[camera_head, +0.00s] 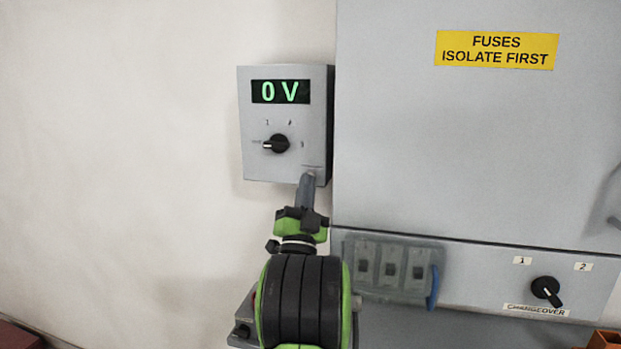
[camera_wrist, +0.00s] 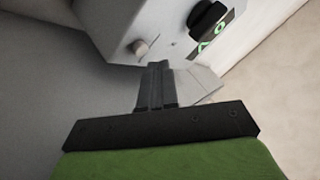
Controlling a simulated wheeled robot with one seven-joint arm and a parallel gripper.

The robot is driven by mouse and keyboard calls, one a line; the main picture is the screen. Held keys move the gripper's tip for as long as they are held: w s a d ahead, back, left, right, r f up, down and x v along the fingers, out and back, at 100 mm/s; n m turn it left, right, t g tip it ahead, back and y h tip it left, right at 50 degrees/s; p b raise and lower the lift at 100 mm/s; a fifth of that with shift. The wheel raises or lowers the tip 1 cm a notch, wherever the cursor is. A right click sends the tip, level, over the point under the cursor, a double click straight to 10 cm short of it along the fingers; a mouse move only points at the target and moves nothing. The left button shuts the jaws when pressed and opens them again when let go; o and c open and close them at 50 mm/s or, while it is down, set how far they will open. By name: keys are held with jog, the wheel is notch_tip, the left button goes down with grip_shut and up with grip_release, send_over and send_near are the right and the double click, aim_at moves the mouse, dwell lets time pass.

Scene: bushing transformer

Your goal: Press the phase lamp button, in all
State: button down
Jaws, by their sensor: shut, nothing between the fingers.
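The grey meter box (camera_head: 256,170) hangs on the wall, with a green "0 V" display (camera_head: 281,91) and a black selector knob (camera_head: 275,144) pointing left. A small round button (camera_wrist: 140,48) sticks out of the box face in the wrist view; I take it as the phase lamp button. My gripper (camera_head: 309,182) is shut and empty, its tips at the box's lower right corner. In the wrist view my gripper (camera_wrist: 157,68) has its tips just below the button, seemingly apart from it. In the head view the tips largely cover the button's place.
A large grey cabinet (camera_head: 430,140) with a yellow "FUSES ISOLATE FIRST" label (camera_head: 496,50) stands close to the right. Below are a clear-covered switch box (camera_head: 390,272) with a blue handle (camera_head: 433,288) and a changeover knob (camera_head: 546,290). The wall to the left is bare.

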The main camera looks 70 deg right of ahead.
jog(key=shift+s+a+b, duration=0.2)
jog(key=shift+a+b, duration=0.15)
jog(key=shift+a, duration=0.9)
jog(key=shift+s+a+b, duration=0.15)
jog(key=shift+a+b, duration=0.2)
jog(key=shift+a, duration=0.85)
